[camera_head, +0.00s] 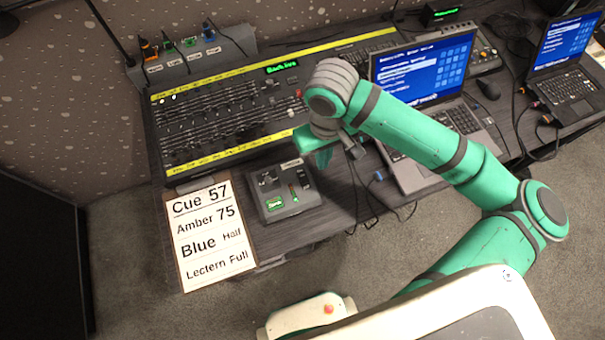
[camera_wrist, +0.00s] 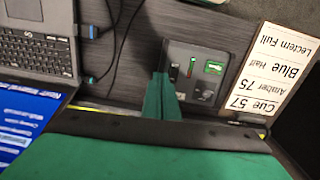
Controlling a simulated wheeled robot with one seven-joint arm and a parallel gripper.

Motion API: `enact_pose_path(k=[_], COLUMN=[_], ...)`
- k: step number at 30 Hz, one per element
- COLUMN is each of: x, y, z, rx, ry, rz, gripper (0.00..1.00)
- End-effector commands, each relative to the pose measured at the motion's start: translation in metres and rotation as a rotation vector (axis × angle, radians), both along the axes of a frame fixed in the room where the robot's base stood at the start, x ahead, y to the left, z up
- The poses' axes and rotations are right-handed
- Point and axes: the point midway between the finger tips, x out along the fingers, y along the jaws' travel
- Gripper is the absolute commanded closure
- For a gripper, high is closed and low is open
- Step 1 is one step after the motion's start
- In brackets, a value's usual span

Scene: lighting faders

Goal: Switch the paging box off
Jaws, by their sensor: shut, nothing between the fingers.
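The paging box (camera_head: 283,209) is a small dark grey box on the desk, in front of the lighting console. It has a lit green display (camera_head: 275,203), a slot with a green light and a small red mark (camera_head: 294,192), and dark knobs at its back. In the wrist view the box (camera_wrist: 178,50) lies just beyond my fingertips, and the fingers cover part of its edge. My gripper (camera_head: 318,154) is shut and empty, pointing down near the box's back right corner. Its green fingers show in the wrist view (camera_wrist: 161,82). I cannot tell whether they touch the box.
A clipboard with a cue sheet (camera_head: 210,235) lies left of the box. The fader console (camera_head: 220,120) with yellow strips is behind. An open laptop (camera_head: 425,75) stands to the right, with loose cables (camera_head: 365,195) between it and the box. A second laptop (camera_head: 565,60) is further right.

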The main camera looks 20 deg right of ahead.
Motion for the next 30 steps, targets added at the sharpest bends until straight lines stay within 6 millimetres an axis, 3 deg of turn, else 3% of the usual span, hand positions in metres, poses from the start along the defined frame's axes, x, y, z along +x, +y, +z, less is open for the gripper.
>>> enact_pose_path(k=[3,6,18,23,30], x=[0.011,0.014,0.015,0.014,0.014], y=[0.023,0.031,0.033,0.033,0.033], z=[0.022,0.031,0.034,0.024,-0.015], rx=[0.008,0.010,0.011,0.013,0.014], ry=[-0.012,-0.016,-0.016,-0.013,-0.012], rz=[-0.027,-0.045,-0.057,-0.057,-0.058], gripper=[1.00,1.00,1.00,1.00,1.00])
